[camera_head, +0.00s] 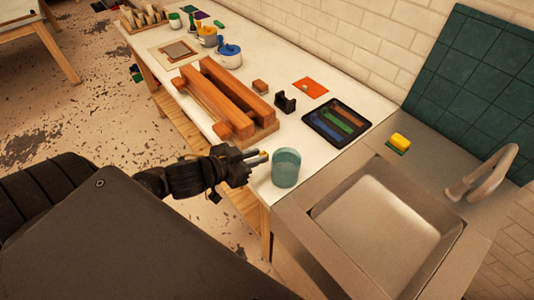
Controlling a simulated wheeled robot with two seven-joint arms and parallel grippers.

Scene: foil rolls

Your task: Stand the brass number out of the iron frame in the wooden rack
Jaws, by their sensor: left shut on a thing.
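My left gripper (258,158) reaches in over the front of the white bench. It is shut on a small brass-coloured piece (264,153), mostly hidden by the fingers; I cannot read a number on it. The piece is just left of a teal cup (286,168), above or near the bench top; the exact gap is unclear. A small dark holder (285,102) stands mid-bench and may be the iron frame. A wooden rack (127,22) with several pale upright pieces is at the far left end. My right gripper is not in view.
A large wooden press (222,97) with two long bars lies behind my gripper. A dark tray (337,121) with coloured strips, an orange sheet (311,87) and a small wooden block (260,86) are nearby. The sink (388,222) is at right. Paint pots stand farther left.

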